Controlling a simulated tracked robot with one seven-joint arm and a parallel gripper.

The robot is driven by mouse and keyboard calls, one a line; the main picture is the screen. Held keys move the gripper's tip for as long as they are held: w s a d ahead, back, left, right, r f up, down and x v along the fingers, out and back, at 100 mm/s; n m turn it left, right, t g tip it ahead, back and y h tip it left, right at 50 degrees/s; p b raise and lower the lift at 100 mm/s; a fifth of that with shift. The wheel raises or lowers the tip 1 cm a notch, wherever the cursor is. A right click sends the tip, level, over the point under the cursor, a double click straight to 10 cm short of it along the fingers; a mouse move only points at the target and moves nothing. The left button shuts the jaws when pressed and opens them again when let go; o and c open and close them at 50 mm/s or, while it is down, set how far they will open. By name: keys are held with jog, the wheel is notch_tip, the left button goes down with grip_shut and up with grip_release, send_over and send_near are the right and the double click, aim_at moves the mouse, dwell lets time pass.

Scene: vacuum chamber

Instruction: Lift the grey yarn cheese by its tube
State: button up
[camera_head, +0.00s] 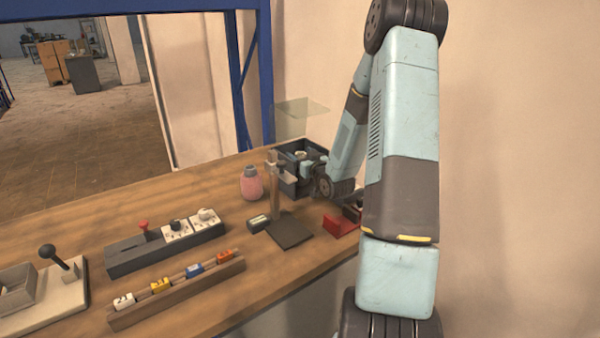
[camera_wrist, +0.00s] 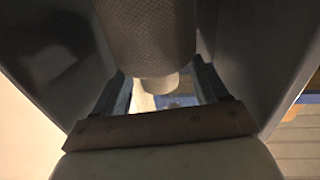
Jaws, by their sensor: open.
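The grey yarn cheese (camera_wrist: 148,38) fills the upper middle of the wrist view, a patterned grey cylinder. The pale end of its tube (camera_wrist: 155,86) sticks out towards my gripper. My gripper (camera_wrist: 160,92) is open, with one finger to each side of the tube end in the picture. I see no finger touching the tube; the depth between them is hard to judge. In the head view my gripper (camera_head: 308,168) is at the dark crate (camera_head: 289,188) at the back of the bench, and the cheese cannot be made out clearly there.
Dark walls rise close on both sides in the wrist view. A stand with a post (camera_head: 274,190) is just in front of the crate, a pink bottle (camera_head: 251,184) to its left and a red block (camera_head: 340,226) to the right. Switch and block rails (camera_head: 165,248) lie front left.

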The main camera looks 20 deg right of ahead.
jog(key=shift+w, duration=0.55)
jog(key=shift+c, duration=0.4)
grip_shut()
